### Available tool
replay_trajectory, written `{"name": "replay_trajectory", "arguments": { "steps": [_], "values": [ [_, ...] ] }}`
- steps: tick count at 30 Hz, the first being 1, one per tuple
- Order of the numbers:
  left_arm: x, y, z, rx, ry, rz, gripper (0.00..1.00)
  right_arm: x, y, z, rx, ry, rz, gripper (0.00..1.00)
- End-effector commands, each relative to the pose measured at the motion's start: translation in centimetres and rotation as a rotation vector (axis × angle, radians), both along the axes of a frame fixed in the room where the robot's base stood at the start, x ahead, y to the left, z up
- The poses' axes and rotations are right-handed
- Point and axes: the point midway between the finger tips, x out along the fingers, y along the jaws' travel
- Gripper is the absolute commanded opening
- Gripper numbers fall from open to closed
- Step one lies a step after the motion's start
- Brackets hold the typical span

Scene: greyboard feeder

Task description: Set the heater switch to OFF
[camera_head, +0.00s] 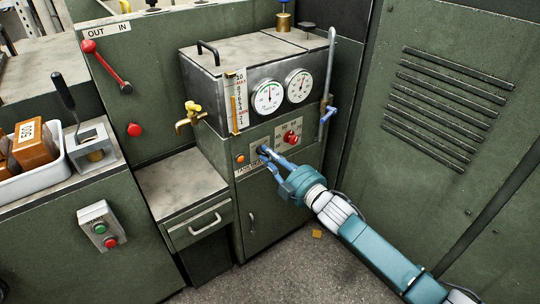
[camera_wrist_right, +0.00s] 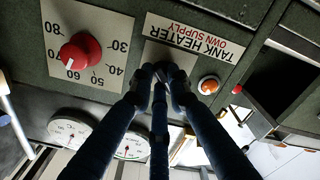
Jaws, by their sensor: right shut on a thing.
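My right gripper (camera_head: 266,153) reaches from the lower right to the front panel of the tank unit. In the right wrist view its dark fingers (camera_wrist_right: 160,76) are shut on the heater switch, below the upside-down "TANK HEATER OWN SUPPLY" label (camera_wrist_right: 199,36). The fingers hide most of the switch, so I cannot read its position. A small grey plate (camera_wrist_right: 153,50) shows behind the fingertips. An orange lamp (camera_head: 240,159) sits left of the switch in the head view and looks lit in the right wrist view (camera_wrist_right: 208,85). My left gripper is not in view.
A red temperature knob (camera_head: 291,137) on a numbered plate is close to the right of my fingers. Two dials (camera_head: 267,97) and a brass tap (camera_head: 190,115) are above. A drawer cabinet (camera_head: 181,180) stands left, a louvred green cabinet (camera_head: 440,130) right.

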Motion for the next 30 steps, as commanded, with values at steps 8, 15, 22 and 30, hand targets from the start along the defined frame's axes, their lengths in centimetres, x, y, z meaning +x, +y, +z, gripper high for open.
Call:
{"name": "replay_trajectory", "arguments": {
  "steps": [8,15,22,30],
  "values": [
    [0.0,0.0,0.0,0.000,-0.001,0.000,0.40,-0.1,0.0,-0.2,-0.005,0.001,0.001,0.28],
    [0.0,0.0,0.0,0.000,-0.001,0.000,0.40,0.0,0.0,-0.1,-0.002,0.001,0.000,0.35],
    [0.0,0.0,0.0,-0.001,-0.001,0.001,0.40,-0.8,-0.7,-0.2,-0.002,0.002,-0.001,0.35],
    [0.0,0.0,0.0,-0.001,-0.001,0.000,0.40,-5.3,-3.8,-0.3,-0.005,0.003,-0.001,0.35]
  ]
}}
